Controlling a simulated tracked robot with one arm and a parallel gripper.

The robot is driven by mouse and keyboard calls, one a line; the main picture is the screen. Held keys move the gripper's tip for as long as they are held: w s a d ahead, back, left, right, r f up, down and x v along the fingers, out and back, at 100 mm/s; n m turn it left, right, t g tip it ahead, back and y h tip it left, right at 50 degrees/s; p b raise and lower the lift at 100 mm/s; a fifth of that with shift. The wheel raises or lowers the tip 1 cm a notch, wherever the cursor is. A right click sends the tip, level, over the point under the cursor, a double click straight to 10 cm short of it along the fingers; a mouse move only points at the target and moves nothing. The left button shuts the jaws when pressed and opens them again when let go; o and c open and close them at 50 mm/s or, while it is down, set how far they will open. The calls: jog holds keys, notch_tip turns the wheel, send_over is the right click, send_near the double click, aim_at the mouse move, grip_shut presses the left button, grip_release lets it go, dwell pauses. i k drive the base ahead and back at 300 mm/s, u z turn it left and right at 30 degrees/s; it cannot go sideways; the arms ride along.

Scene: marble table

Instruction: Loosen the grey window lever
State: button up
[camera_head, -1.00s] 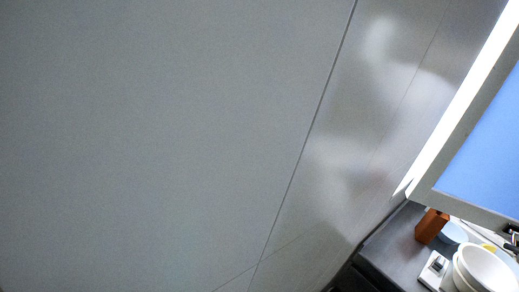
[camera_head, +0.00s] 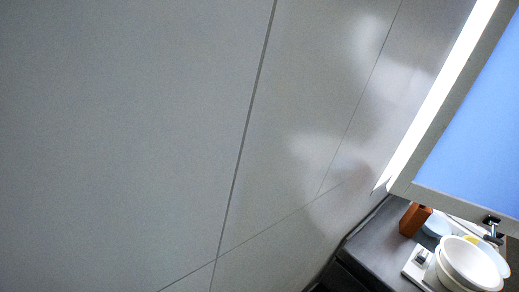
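The window (camera_head: 480,140) is at the right, tilted in the picture, with a blue pane and a grey frame (camera_head: 455,203). A small dark grey fitting (camera_head: 491,221) sits on the lower part of the frame near the right edge. It looks like the window lever, but it is too small to tell how it is turned. My gripper is not in view.
A grey tiled wall (camera_head: 120,130) fills the left and middle. At the lower right, a dark counter (camera_head: 375,245) holds white bowls (camera_head: 468,262), a pale blue bowl (camera_head: 437,226), an orange-brown block (camera_head: 414,219) and a white plate-like item with a dark knob (camera_head: 421,258).

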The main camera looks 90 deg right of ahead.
aim_at(492, 238)
jog(key=u, duration=0.1)
jog(key=k, duration=0.5)
jog(key=z, duration=3.85)
